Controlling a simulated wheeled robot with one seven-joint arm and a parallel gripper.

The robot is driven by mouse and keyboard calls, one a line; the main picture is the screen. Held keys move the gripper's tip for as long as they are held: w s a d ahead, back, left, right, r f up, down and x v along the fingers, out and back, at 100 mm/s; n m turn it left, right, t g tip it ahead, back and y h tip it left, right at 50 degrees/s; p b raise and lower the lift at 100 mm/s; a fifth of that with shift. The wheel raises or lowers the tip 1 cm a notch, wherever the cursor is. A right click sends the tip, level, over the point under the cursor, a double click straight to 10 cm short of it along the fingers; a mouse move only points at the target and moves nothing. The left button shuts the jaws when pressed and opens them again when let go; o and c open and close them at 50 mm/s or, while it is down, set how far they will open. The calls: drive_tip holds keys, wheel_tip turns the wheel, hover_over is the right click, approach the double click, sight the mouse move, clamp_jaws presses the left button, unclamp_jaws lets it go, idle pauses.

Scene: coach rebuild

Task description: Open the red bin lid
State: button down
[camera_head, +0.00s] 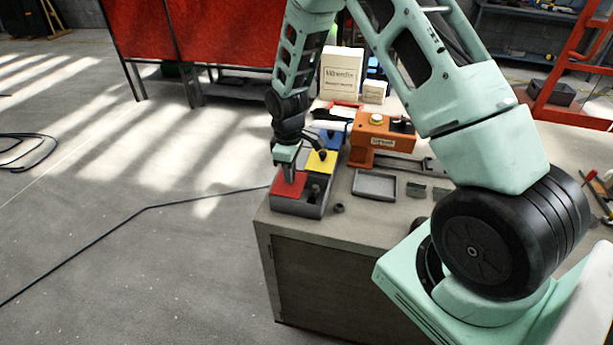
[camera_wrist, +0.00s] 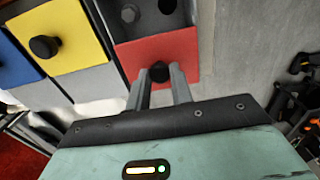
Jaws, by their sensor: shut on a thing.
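The red bin lid (camera_head: 287,186) is a flat red panel at the front left corner of a grey bin block (camera_head: 300,209) on the bench. In the wrist view the red lid (camera_wrist: 135,58) has a round black knob (camera_wrist: 160,71) near its edge. My gripper (camera_head: 290,178) is above the lid, and its two fingers (camera_wrist: 159,80) are shut on this knob, one on each side. The lid looks roughly flat; I cannot tell whether it is raised at all. The fingers hide part of the lid in the head view.
A yellow lid (camera_head: 321,161) and a blue lid (camera_head: 328,138) lie behind on the same block. An orange machine (camera_head: 371,142) and a grey tray (camera_head: 375,186) stand to the right. A small dark ring (camera_head: 338,208) lies near the block. Left of the bench is open floor.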

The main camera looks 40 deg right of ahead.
drive_tip(key=shift+w+a, duration=0.25)
drive_tip(key=shift+w, duration=0.1)
drive_tip(key=c, duration=1.2)
unclamp_jaws()
wheel_tip(320, 180, up, 18)
drive_tip(key=b, duration=0.4)
drive_tip(key=shift+f+b, duration=0.25)
drive_tip(key=shift+b, duration=0.05)
